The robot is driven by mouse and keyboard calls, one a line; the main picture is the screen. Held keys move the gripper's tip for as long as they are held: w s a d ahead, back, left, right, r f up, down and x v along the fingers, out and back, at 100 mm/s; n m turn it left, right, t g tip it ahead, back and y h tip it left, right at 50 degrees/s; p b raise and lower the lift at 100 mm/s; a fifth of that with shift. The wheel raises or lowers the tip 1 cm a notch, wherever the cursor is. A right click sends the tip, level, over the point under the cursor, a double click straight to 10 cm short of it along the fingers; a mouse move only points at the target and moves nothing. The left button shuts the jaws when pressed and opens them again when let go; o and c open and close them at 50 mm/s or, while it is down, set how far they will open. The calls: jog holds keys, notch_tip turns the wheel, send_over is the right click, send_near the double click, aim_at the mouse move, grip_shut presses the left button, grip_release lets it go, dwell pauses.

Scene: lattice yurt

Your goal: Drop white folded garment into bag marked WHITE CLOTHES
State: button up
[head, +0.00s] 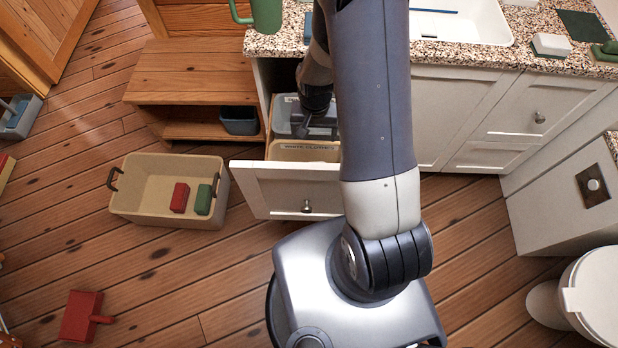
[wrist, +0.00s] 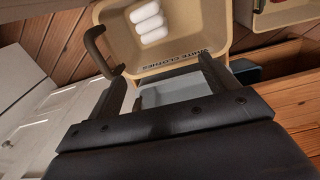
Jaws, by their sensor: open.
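The beige bag marked WHITE CLOTHES (head: 303,151) stands in the pulled-out drawer, and its label shows upside down in the wrist view (wrist: 172,66). The white folded garment (wrist: 149,22), like a few soft rolls side by side, appears inside this bag in the wrist view, apart from my fingers. I cannot make it out in the head view. My gripper (wrist: 161,78) is open, with nothing between its fingers. In the head view my gripper (head: 313,127) is over the back of the drawer, above a grey container (head: 285,112) behind the bag.
The drawer front (head: 290,190) juts out from the counter. A beige crate (head: 150,213) with a red and a green block stands on the floor at left. A wooden step (head: 190,85) is beside the drawer. A red dustpan-like thing (head: 80,316) lies front left. The floor between is clear.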

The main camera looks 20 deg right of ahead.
notch_tip(320, 180, up, 9)
dwell(0.4)
notch_tip(320, 180, down, 7)
jog(key=p, duration=0.2)
dwell(0.9)
dwell(0.3)
